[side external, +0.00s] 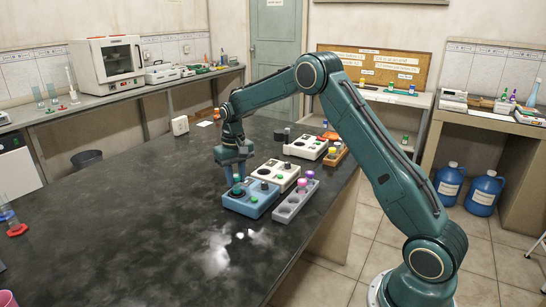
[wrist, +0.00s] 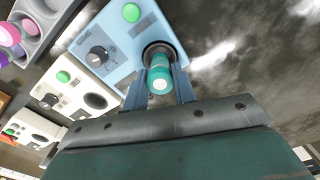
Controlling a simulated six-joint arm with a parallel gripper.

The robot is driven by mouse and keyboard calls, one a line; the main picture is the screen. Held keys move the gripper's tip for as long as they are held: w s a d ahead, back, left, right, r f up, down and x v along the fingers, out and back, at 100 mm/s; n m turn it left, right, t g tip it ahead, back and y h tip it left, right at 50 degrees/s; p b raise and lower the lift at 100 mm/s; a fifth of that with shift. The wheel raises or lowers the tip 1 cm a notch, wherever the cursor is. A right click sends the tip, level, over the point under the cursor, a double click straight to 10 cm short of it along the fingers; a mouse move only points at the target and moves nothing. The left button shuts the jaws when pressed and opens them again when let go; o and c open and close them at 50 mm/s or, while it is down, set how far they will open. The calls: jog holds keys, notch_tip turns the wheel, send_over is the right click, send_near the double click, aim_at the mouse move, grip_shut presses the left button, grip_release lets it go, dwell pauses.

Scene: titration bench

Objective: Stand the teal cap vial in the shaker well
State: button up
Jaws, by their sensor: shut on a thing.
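The teal cap vial (wrist: 160,72) is between the two fingers of my gripper (wrist: 159,80), which is shut on it. In the wrist view its cap faces the camera, and its far end lines up with the dark round well of the blue shaker (wrist: 122,40). How deep the vial sits in the well cannot be told. In the side view my gripper (side external: 237,181) points down over the left end of the blue shaker (side external: 262,206), and the fingers hide most of the vial. The shaker also has a green button and a black knob.
A grey rack (side external: 287,210) with purple-capped and pink-capped vials stands right of the shaker. A white device (side external: 262,174) is just behind, and another white device (side external: 305,142) is farther back.

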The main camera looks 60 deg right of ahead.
jog(key=shift+f, duration=1.45)
dwell(1.5)
jog(key=o, duration=1.3)
jog(key=shift+r, duration=0.15)
jog(key=shift+r, duration=2.85)
